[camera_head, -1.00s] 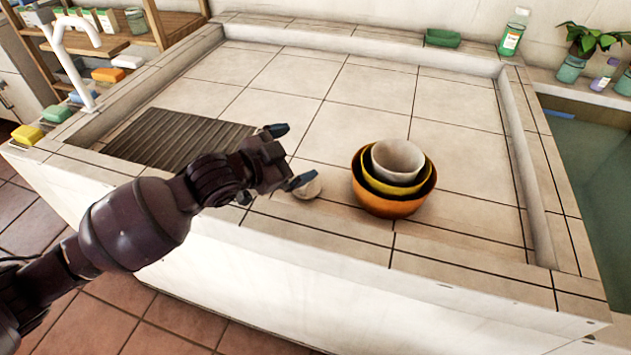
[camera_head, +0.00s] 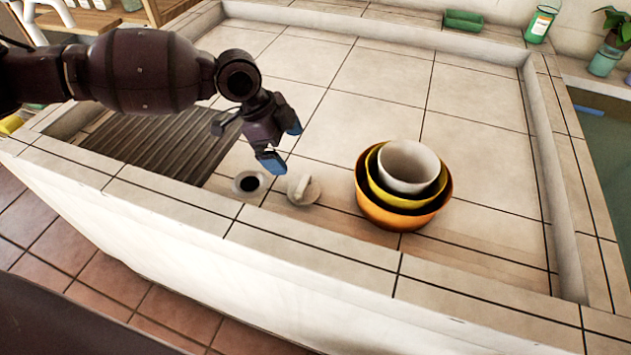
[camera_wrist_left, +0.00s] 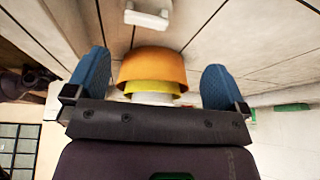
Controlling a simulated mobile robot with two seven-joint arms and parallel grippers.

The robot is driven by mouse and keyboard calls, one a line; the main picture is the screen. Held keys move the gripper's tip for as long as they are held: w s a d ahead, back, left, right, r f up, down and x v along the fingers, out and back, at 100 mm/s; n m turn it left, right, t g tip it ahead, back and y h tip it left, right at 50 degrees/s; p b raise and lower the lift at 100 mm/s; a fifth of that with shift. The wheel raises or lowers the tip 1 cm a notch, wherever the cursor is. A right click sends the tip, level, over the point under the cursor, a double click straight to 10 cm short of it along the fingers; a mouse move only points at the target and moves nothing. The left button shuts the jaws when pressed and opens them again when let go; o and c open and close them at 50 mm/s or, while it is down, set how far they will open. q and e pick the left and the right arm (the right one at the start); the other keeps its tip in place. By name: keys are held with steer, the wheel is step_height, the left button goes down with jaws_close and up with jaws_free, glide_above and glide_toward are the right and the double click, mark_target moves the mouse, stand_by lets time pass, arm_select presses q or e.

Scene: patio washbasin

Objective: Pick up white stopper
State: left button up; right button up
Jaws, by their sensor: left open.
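The white stopper (camera_head: 304,190) lies on the tiled basin floor, a round disc with a raised grip bar. It sits between the dark round drain hole (camera_head: 249,183) and the nested bowls. My left gripper (camera_head: 285,148) is open and empty, above and slightly behind the stopper in the head view, not touching it. In the left wrist view the blue fingers (camera_wrist_left: 155,75) are spread wide. The white block-like piece at the top there looks like the stopper (camera_wrist_left: 147,18). My right gripper is not in view.
Nested orange, yellow and white bowls (camera_head: 376,215) stand close to the right of the stopper. A ribbed draining area (camera_head: 160,145) is at the left. The basin's front ledge (camera_head: 300,245) runs nearby. A green dish (camera_head: 463,21) and bottle (camera_head: 541,22) are at the back.

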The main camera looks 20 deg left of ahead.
mark_target(301, 183)
arm_select(q)
steer(key=shift+m+g, duration=0.5)
steer(key=shift+m, duration=0.1)
steer(key=x, duration=0.2)
steer(key=s+b+x, duration=0.1)
steer(key=x, duration=0.2)
steer(key=shift+s+f, duration=0.15)
steer(key=shift+d+f, duration=0.15)
steer(key=shift+f, duration=0.2)
steer(key=b+x, duration=0.1)
steer(key=x, duration=0.3)
steer(key=shift+f, duration=0.45)
steer(key=shift+r, duration=0.1)
steer(key=c, duration=0.8)
steer(key=shift+c, duration=0.5)
